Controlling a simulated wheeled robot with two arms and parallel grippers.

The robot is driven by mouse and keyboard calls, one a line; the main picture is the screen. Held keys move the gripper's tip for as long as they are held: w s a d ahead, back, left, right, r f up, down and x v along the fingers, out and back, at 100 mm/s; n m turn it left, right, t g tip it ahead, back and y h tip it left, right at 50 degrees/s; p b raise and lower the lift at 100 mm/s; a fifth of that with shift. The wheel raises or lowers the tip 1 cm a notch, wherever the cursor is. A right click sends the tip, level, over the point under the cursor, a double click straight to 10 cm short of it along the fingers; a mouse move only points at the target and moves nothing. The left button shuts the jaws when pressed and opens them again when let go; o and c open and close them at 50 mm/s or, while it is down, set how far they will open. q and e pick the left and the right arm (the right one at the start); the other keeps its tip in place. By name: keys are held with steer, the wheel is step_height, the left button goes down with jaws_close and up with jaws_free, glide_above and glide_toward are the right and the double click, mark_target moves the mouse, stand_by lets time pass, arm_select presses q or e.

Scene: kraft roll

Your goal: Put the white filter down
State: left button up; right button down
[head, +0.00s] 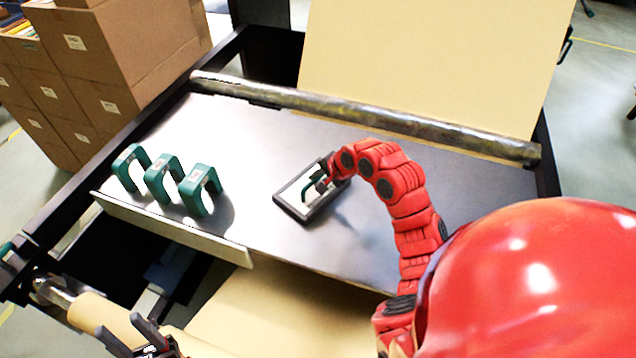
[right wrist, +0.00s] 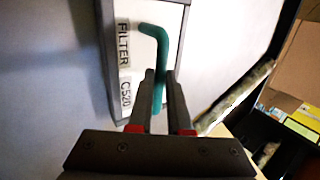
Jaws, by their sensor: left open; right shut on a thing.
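The white filter (head: 296,196) is a flat white panel in a dark frame with a green handle (head: 309,185), over the middle of the grey table top. In the right wrist view the filter (right wrist: 128,20) bears the label "FILTER C520". My right gripper (head: 323,181) is shut on the green handle, which shows between its fingers in the right wrist view (right wrist: 160,50). A shadow lies beside the filter; I cannot tell whether it touches the table. My left gripper (head: 132,337) is open and empty at the bottom left, near the brown paper roll (head: 100,314).
Three green clamp-shaped pieces (head: 161,178) stand on the left of the table top (head: 245,140). A long dark bar (head: 370,115) crosses the back. A brown paper sheet (head: 430,60) rises behind it. Cardboard boxes (head: 125,50) are stacked at the far left. The table right of the filter is clear.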

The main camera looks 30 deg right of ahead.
steer(key=shift+s, duration=0.1)
steer(key=c, duration=0.9)
jaws_free()
steer(key=shift+o, duration=0.2)
